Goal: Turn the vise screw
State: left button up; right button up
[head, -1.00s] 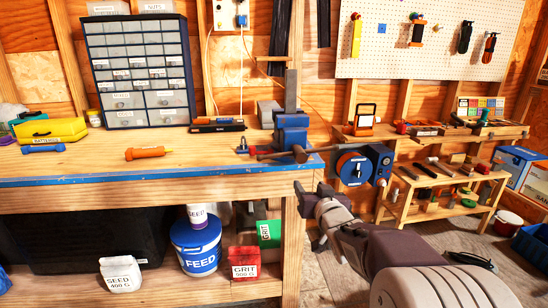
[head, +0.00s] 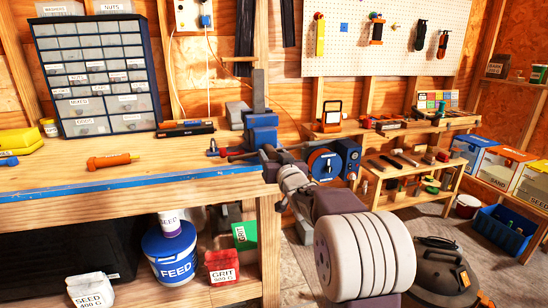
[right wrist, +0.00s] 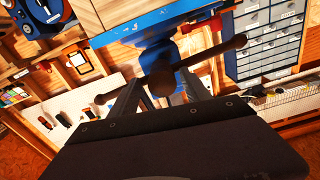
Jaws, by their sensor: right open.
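The blue vise (head: 262,130) stands at the right end of the workbench. Its dark screw and handle bar stick out at the front, partly hidden in the head view by my right gripper (head: 272,165). In the right wrist view the screw's round end (right wrist: 160,82) faces the camera, and the handle bar (right wrist: 212,54) crosses it at a slant. My right gripper (right wrist: 160,95) is open, with one finger on each side of the screw end. I cannot tell whether the fingers touch it. My left gripper is not in view.
A blue round machine (head: 325,163) stands close to the right of the vise. An orange-handled tool (head: 110,160) lies on the workbench (head: 150,184), left of the vise. A drawer cabinet (head: 97,75) stands at the back. The bench top between them is mostly clear.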

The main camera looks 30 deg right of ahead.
jog(key=shift+c, duration=0.4)
jog(key=shift+a, duration=0.2)
jog(key=c, duration=1)
jog(key=shift+f, duration=0.1)
grip_shut()
jog(key=shift+f, duration=0.1)
